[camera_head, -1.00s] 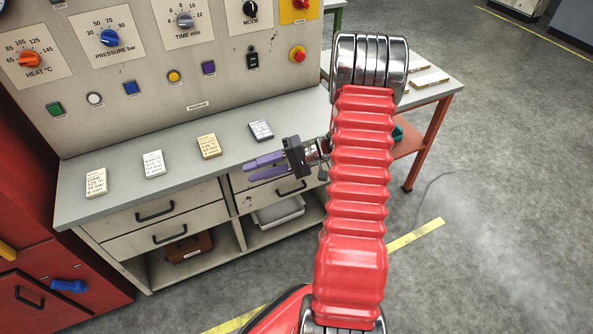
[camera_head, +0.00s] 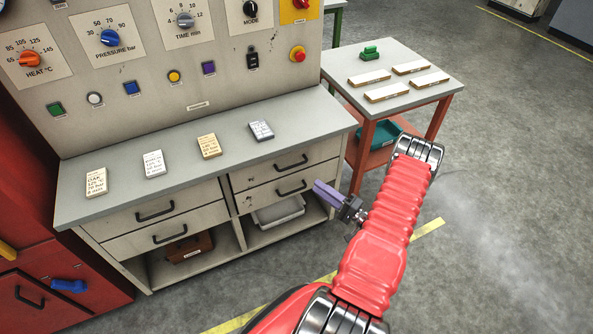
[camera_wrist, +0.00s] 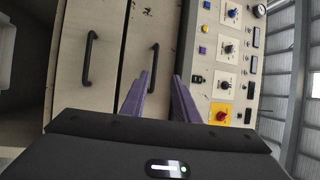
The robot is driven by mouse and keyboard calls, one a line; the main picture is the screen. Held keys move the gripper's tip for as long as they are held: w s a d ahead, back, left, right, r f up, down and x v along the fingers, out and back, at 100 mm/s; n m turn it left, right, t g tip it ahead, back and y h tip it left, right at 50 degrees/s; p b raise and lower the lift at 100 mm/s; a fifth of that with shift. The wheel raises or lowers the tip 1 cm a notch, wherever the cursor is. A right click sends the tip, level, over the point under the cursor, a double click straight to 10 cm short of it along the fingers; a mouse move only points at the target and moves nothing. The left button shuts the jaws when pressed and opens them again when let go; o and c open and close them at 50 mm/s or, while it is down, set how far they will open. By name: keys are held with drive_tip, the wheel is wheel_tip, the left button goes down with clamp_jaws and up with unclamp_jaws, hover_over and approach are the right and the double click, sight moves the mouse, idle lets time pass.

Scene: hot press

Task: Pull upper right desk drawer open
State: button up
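The upper right desk drawer (camera_head: 255,177) is shut, flush under the worktop, with a dark bar handle (camera_head: 291,163). In the wrist view, turned sideways, this drawer's handle (camera_wrist: 153,65) lies upright in the picture between the lines of my two purple fingers. My gripper (camera_head: 318,188) is in front of and to the right of the handle in the head view, apart from it. In the wrist view my gripper (camera_wrist: 161,76) is open and empty, its fingers parallel with a clear gap.
The lower right drawer (camera_head: 265,192) is shut, its handle (camera_wrist: 88,58) left in the wrist view. Below is a white bin (camera_head: 280,212). Several labelled cards lie on the worktop (camera_head: 140,190). A side table (camera_head: 385,55) stands right; floor in front is clear.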

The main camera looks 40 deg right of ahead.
drive_tip(key=shift+s+d+f+m+h, duration=0.3)
drive_tip(key=shift+s+d+f+h, duration=0.15)
drive_tip(key=shift+s+f+h, duration=0.3)
drive_tip(key=shift+w+y, duration=0.2)
drive_tip(key=shift+y, duration=0.05)
drive_tip(key=w+a+r, duration=0.1)
drive_tip(key=w+r, duration=0.1)
drive_tip(key=w, duration=1.1)
drive_tip(key=shift+w+a+r, duration=0.2)
drive_tip(key=shift+a, duration=0.1)
drive_tip(key=shift+c, duration=0.5)
clamp_jaws()
drive_tip(key=shift+a, duration=0.1)
